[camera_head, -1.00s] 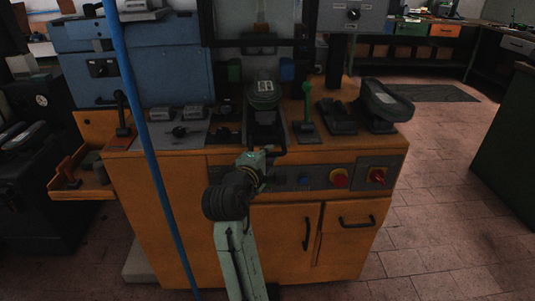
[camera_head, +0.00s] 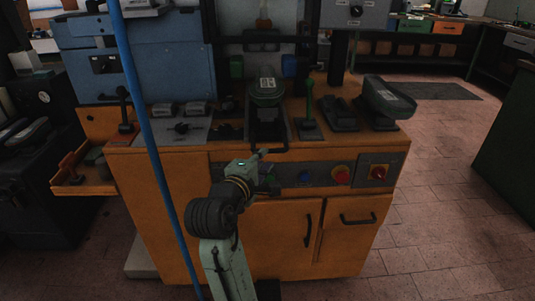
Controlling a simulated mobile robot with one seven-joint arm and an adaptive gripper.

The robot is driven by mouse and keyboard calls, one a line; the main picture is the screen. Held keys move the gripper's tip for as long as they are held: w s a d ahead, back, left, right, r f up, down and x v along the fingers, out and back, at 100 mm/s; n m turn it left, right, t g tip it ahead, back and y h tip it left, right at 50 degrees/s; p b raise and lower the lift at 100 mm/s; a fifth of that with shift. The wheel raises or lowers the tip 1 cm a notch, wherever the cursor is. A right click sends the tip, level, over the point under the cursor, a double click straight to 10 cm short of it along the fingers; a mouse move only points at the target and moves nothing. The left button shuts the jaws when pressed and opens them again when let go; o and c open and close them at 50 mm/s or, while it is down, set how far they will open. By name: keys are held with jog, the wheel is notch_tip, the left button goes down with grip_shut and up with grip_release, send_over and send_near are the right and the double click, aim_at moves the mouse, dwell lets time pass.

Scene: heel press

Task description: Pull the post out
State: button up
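The post (camera_head: 267,92) appears to be the dark upright piece with a greenish top and a light label, at the middle of the orange press cabinet's top. A dark carriage with a U-shaped handle (camera_head: 286,135) extends from its foot toward the cabinet's front edge. My gripper (camera_head: 262,154) is at the front edge, at the near bar of this handle. It overlaps the bar's left part in the picture. Contact and the finger gap are too small and dark to make out.
A green-knobbed lever (camera_head: 309,105) stands right of the post, with dark pedal-like parts (camera_head: 384,100) farther right. Below the edge is a control panel with a red knob (camera_head: 340,174). A blue pole (camera_head: 150,145) crosses the view on the left. Floor at right is clear.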

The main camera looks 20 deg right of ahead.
jog(key=v, duration=0.6)
jog(key=shift+a, duration=0.1)
